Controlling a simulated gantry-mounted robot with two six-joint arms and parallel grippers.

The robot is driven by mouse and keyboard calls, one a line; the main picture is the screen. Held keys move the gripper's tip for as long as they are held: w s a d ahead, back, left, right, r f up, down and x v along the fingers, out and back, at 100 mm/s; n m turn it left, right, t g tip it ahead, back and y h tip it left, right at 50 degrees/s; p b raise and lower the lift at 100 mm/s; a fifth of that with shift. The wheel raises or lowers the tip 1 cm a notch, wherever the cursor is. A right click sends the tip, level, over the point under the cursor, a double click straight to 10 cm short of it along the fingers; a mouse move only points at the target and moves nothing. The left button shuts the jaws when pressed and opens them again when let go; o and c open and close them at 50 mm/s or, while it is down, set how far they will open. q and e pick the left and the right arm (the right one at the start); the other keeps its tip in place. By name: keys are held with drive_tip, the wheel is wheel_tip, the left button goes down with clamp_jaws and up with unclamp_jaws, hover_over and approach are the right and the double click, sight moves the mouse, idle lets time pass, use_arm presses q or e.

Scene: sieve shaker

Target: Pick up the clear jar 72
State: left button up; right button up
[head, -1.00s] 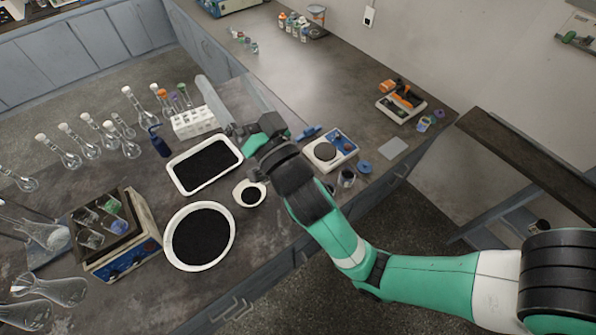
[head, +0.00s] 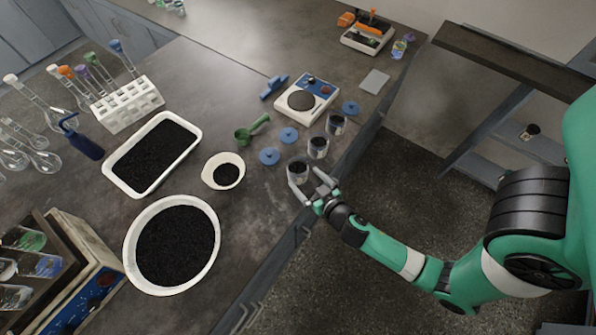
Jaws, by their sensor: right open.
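Three small clear jars with dark contents stand in a slanting row near the bench's front edge in the head view: a near jar (head: 298,168), a middle jar (head: 318,148) and a far jar (head: 336,124). No number is readable, so I cannot tell which is jar 72. My right gripper (head: 309,181) is open at the near jar, its fingers pointing toward it from the bench edge side. I cannot tell whether they touch it. My left gripper is not in view.
Blue lids (head: 269,156) lie beside the jars, near a green scoop (head: 252,130). A balance (head: 307,98) stands behind. A small white bowl (head: 224,171), a white tray (head: 110,165) and a large round pan (head: 132,250) are to the left.

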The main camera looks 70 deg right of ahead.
sight(293, 166)
drive_tip(key=x, duration=0.8)
drive_tip(key=shift+w+d+r, duration=0.1)
drive_tip(key=shift+w+d, duration=0.1)
drive_tip(key=shift+w, duration=0.2)
drive_tip(key=shift+s, duration=0.1)
drive_tip(key=c, duration=1.4)
